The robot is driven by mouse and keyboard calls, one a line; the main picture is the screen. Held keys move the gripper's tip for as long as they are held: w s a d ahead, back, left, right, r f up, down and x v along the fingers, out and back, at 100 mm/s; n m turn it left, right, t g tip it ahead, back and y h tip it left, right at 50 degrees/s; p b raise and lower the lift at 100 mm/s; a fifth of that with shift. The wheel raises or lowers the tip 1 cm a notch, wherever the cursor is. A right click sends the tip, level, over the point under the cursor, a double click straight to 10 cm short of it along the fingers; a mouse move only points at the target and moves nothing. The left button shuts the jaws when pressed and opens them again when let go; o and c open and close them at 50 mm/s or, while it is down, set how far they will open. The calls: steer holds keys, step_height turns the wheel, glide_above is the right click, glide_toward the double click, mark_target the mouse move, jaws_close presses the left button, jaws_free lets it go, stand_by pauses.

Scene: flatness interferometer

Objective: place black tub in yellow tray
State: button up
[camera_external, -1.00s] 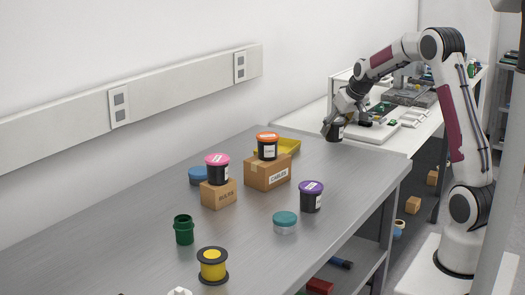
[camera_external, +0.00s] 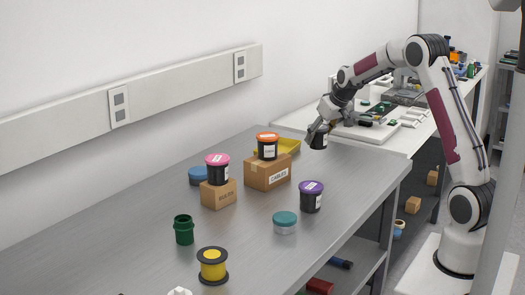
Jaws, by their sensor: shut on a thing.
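My gripper (camera_external: 318,126) is shut on a black tub (camera_external: 319,141) with a pale label. It holds the tub above the far end of the grey bench, to the right of the yellow tray. The yellow tray (camera_external: 289,145) lies on the bench, partly hidden behind a cardboard box and the tub with an orange lid. Only its back and right parts show, and I cannot see what is inside the hidden part.
A tub with an orange lid (camera_external: 267,146) stands on a cardboard box (camera_external: 267,171) in front of the tray. A pink-lidded tub (camera_external: 217,170) stands on a smaller box (camera_external: 218,193). A purple-lidded tub (camera_external: 311,197) stands nearer. The bench right of the tray is clear.

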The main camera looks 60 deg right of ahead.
steer(key=w+r, duration=0.3)
steer(key=w, duration=0.4)
steer(key=w+r, duration=0.2)
steer(key=w, duration=0.5)
steer(key=shift+w+a+r+m+t+h, duration=0.2)
steer(key=shift+a+r+m+t+h, duration=0.1)
steer(key=shift+a+r+m, duration=0.1)
steer(key=shift+f, duration=0.1)
step_height(320, 180, down, 6)
stand_by(0.4)
steer(key=shift+f, duration=0.15)
steer(key=shift+f, duration=1.75)
steer(key=shift+f, duration=0.65)
